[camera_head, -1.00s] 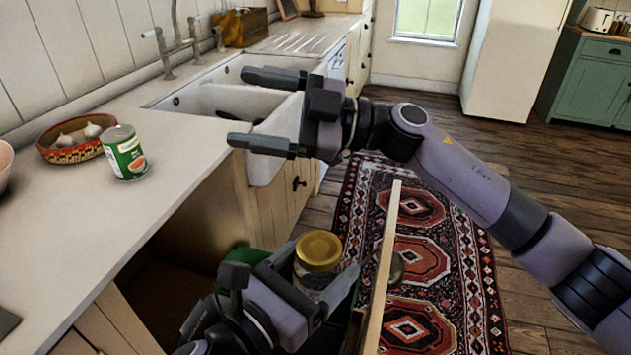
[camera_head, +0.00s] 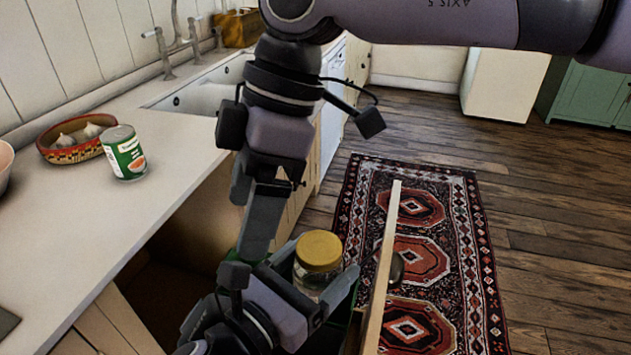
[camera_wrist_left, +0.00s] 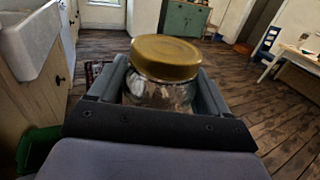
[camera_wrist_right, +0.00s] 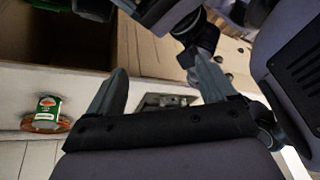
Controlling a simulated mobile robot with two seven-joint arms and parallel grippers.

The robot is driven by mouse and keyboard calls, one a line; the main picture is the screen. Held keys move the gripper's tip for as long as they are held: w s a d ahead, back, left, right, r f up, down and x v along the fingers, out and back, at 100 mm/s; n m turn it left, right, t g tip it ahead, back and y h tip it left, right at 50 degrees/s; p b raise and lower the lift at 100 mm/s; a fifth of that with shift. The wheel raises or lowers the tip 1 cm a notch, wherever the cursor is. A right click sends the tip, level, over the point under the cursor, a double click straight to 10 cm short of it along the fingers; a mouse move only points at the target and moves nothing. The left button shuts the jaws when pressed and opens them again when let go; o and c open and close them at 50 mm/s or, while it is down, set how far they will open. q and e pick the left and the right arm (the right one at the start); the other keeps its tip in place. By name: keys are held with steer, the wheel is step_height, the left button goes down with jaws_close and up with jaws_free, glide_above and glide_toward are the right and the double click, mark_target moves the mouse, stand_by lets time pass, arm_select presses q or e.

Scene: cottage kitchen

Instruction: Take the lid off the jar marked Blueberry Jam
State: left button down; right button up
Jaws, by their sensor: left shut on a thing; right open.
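A clear glass jar (camera_head: 312,284) with a gold lid (camera_head: 320,249) is held upright in my left gripper (camera_head: 322,282). The lid sits on top of the jar. In the left wrist view, the jar (camera_wrist_left: 158,95) is between the two fingers, with the lid (camera_wrist_left: 165,57) above them. No label writing is readable. My right gripper (camera_head: 254,238) points downward just left of the jar, apart from the lid. In the right wrist view, its fingers (camera_wrist_right: 160,78) are spread with nothing gripped between them. Its fingertips are partly hard to make out in the head view.
The counter (camera_head: 60,240) on the left holds a green-and-white can (camera_head: 124,155) and a patterned bowl (camera_head: 70,150) of garlic. A sink (camera_head: 195,98) lies behind. An open wooden door or drawer front (camera_head: 384,265) stands right of the jar, above a red rug (camera_head: 425,255).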

mark_target(316, 246)
steer(key=w+d+h, duration=0.1)
steer(key=d, duration=0.1)
steer(key=d+m+t+h, duration=0.1)
steer(key=d, duration=0.1)
steer(key=w+d+m+t+h, duration=0.1)
steer(key=d, duration=0.1)
steer(key=shift+w+d+h, duration=0.3)
steer(key=shift+w, duration=0.05)
steer(key=shift+f, duration=3.95)
